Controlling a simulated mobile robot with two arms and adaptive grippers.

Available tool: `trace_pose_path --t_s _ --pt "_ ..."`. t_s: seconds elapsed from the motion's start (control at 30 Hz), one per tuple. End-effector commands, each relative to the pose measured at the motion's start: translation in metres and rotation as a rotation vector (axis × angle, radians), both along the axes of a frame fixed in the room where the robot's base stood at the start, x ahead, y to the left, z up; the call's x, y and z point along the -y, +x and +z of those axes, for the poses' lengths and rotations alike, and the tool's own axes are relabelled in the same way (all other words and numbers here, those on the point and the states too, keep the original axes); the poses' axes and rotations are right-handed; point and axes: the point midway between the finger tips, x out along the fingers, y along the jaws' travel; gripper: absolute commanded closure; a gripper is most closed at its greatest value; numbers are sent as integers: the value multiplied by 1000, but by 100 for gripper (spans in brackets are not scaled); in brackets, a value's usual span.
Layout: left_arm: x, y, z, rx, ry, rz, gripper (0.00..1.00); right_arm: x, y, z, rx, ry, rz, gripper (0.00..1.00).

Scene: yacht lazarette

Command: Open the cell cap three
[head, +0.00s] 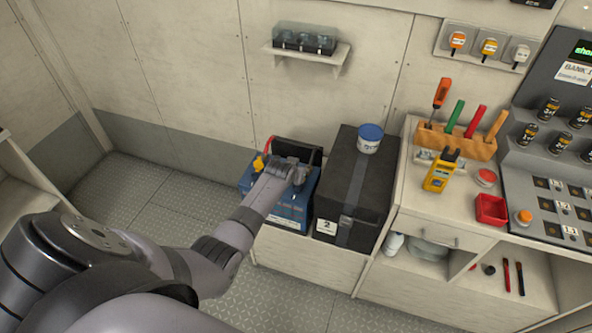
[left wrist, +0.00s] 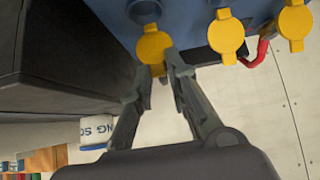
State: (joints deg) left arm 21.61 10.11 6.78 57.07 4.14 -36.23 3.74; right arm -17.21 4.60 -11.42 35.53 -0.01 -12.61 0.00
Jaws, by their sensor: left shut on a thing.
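The blue battery (head: 287,213) stands on a low ledge; my left arm hides part of its top. In the left wrist view, the blue battery case (left wrist: 180,12) is at the top edge, with yellow cell caps along it. My left gripper (left wrist: 160,68) is shut on the tab of the leftmost yellow cap (left wrist: 152,46). A grey round neck (left wrist: 143,11) shows beside this cap, which looks tilted; how far it is open I cannot tell. Two more yellow caps, a middle one (left wrist: 226,35) and a right one (left wrist: 294,22), are untouched. My right gripper is not in view.
A black strapped box (head: 352,190) with a blue-lidded tub (head: 369,138) on it stands right of the battery. A red cable (head: 268,146) runs behind the battery. A counter with a tool rack (head: 456,139) is at right. The floor at left is clear.

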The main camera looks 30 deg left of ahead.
Motion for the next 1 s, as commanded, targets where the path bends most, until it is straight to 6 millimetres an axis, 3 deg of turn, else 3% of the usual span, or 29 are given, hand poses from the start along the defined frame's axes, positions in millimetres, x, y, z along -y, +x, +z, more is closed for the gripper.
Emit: trace_pose_path --t_s 0.13,0.43,0.7,1.0 --pt "2 9 -4 -142 -39 -3 100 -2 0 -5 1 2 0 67" --pt "-1 20 -10 -353 -91 -4 100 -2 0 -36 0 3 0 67" --pt "-1 24 -11 -450 -114 -3 100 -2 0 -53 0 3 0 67" --pt "-1 23 -12 -489 -123 -3 100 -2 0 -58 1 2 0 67"
